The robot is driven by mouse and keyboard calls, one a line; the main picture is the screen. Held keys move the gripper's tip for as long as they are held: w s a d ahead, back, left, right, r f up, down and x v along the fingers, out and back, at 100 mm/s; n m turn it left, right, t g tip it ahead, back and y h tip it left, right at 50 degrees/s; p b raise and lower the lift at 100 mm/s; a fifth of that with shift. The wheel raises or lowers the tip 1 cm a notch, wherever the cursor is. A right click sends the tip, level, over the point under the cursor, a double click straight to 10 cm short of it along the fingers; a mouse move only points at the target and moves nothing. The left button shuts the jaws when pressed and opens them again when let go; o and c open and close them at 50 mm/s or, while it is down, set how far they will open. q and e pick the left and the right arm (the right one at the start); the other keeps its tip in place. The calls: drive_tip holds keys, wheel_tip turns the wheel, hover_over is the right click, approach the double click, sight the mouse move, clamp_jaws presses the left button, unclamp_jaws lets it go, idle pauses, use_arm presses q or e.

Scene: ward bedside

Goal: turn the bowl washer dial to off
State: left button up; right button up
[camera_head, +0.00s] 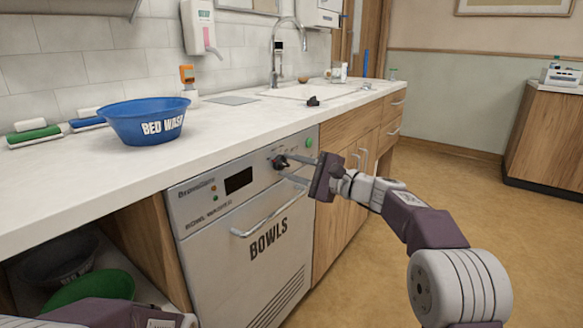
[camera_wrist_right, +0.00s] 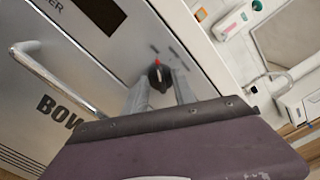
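The bowl washer (camera_head: 245,225) is a steel front labelled BOWLS, set under the counter. Its dial (camera_head: 279,162) is a small black knob at the right of the control panel; the right wrist view shows the dial (camera_wrist_right: 159,77) with a pale pointer line and a red mark near its top. My right gripper (camera_head: 295,168) is at the panel, its two fingers spread. In the right wrist view the right gripper (camera_wrist_right: 160,88) has one fingertip each side of the dial; I cannot tell whether they touch it. My left gripper is out of view; only part of my left arm shows.
A green button (camera_head: 309,142) is right of the dial and a dark display (camera_head: 238,181) is left of it. The washer's bar handle (camera_head: 268,214) sticks out below. A blue basin (camera_head: 146,121) stands on the counter (camera_head: 232,125). The floor at right is clear.

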drive_tip(key=p+v, duration=0.2)
drive_tip(key=v, duration=0.7)
